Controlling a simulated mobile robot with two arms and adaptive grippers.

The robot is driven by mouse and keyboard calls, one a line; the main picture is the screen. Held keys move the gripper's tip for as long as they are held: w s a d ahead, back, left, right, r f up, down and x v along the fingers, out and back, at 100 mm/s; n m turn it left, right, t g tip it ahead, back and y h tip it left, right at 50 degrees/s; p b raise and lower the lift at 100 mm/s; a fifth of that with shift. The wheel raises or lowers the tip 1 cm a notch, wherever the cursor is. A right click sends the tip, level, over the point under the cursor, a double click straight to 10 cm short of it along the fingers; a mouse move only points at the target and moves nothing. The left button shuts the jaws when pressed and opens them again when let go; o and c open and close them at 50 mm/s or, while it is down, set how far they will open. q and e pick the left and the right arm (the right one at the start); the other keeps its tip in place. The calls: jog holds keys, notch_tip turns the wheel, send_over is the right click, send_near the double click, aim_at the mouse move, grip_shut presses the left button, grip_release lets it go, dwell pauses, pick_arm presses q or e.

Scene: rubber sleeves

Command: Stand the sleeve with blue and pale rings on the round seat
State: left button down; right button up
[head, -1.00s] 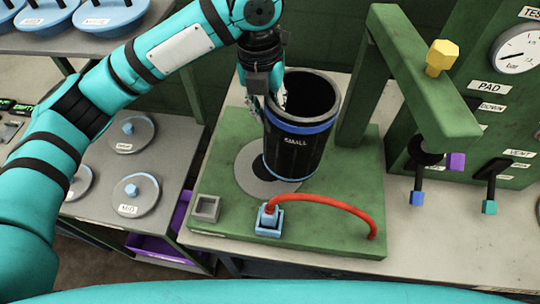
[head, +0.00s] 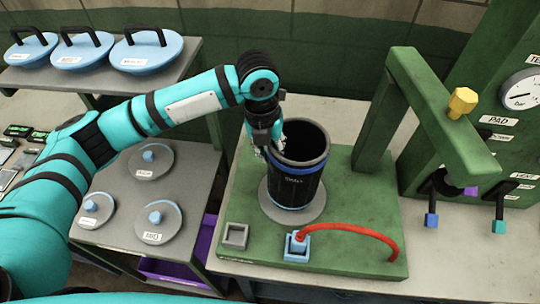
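My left gripper (head: 273,146) is at the left side of the sleeve's top rim, with one fingertip inside, and appears shut on the wall. My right gripper is not in view.
The green base (head: 350,246) carries a red hose (head: 355,229), a blue block (head: 297,249) and a grey square socket (head: 235,236). A green overhead arm (head: 435,115) with a yellow knob rises to the right. Lidded discs (head: 146,160) lie on the left shelf.

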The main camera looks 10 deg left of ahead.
pick_arm(q)
jog(key=shift+d+f, duration=0.1)
jog(key=shift+f, duration=0.75)
jog(key=shift+w+f, duration=0.1)
jog(key=c, duration=1.4)
grip_release()
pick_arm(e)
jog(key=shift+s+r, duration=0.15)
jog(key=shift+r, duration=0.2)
pick_arm(q)
jog(key=shift+a+r+b, duration=0.2)
jog(key=shift+r+b, duration=0.4)
jog(key=shift+r, duration=1.4)
jog(key=shift+a+r+b, duration=0.15)
jog(key=shift+r+b, duration=0.4)
jog(key=shift+r, duration=1.4)
jog(key=shift+a+r+b, duration=0.2)
jog(key=shift+r+b, duration=0.4)
jog(key=shift+r, duration=1.4)
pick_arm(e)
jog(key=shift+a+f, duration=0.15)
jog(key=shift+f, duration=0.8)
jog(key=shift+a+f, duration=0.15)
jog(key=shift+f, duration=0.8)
